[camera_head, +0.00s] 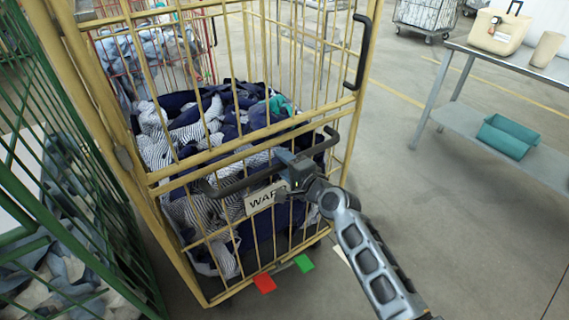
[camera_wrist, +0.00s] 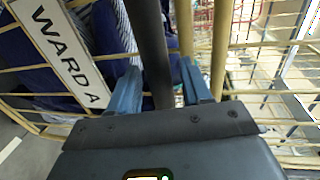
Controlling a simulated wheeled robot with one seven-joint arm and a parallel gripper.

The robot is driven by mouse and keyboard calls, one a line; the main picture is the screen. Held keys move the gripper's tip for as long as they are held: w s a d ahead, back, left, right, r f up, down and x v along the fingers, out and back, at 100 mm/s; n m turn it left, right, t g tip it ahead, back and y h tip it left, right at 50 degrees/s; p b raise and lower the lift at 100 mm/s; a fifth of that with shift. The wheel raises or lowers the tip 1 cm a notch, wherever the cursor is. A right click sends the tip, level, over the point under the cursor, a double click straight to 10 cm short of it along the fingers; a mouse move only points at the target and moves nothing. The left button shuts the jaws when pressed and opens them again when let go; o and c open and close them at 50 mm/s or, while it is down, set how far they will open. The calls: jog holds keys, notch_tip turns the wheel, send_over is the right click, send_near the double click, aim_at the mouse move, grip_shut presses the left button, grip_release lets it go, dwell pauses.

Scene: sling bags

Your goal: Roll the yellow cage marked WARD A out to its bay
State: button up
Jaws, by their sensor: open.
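The yellow cage (camera_head: 255,143) stands in front of me, filled with navy, striped and white laundry (camera_head: 215,125). Its white sign (camera_head: 262,199) is partly hidden by my gripper in the head view; it reads WARD A in the wrist view (camera_wrist: 62,50). A black horizontal handle bar (camera_head: 232,186) crosses the cage front above the sign. My gripper (camera_head: 290,165) is at this bar. In the wrist view, the bar (camera_wrist: 150,45) runs between the open fingers (camera_wrist: 162,88); I cannot tell whether either touches it.
Red (camera_head: 264,283) and green (camera_head: 304,263) tabs stick out at the cage's bottom front edge. A green cage (camera_head: 75,190) stands close on the left. A grey metal table (camera_head: 515,62) with bags and a teal bin (camera_head: 507,136) is at right. Floor between is clear.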

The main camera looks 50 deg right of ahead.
grip_shut()
dwell(0.4)
